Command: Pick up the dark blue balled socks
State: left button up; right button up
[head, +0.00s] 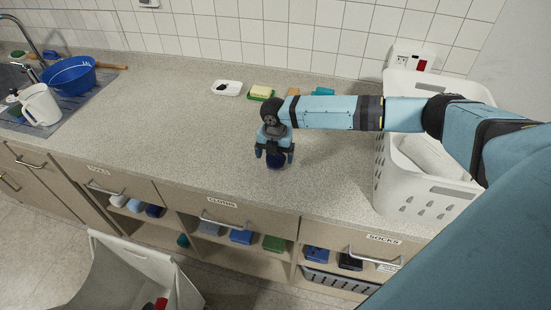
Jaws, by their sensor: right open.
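The dark blue balled socks (276,161) rest on the speckled counter, near its front edge and around the middle of the head view. My right gripper (275,155) points down over them, with its fingers open on either side of the ball. The gripper body hides the top of the socks. I cannot tell whether the fingers touch them. My left gripper is not in view.
A white laundry basket (391,185) stands right, under my right arm. A white dish (226,88), a yellow sponge (262,91) and a teal item (323,91) lie behind. A blue basin (69,77) and white jug (41,104) are left. The counter left of the socks is clear.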

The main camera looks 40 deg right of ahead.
aim_at(275, 161)
notch_tip(275, 161, down, 4)
jog(key=shift+d+r, duration=0.1)
jog(key=shift+r, duration=0.1)
jog(key=c, duration=1)
jog(key=shift+r, duration=0.15)
jog(key=shift+r+b, duration=0.85)
jog(key=shift+r, duration=9.1)
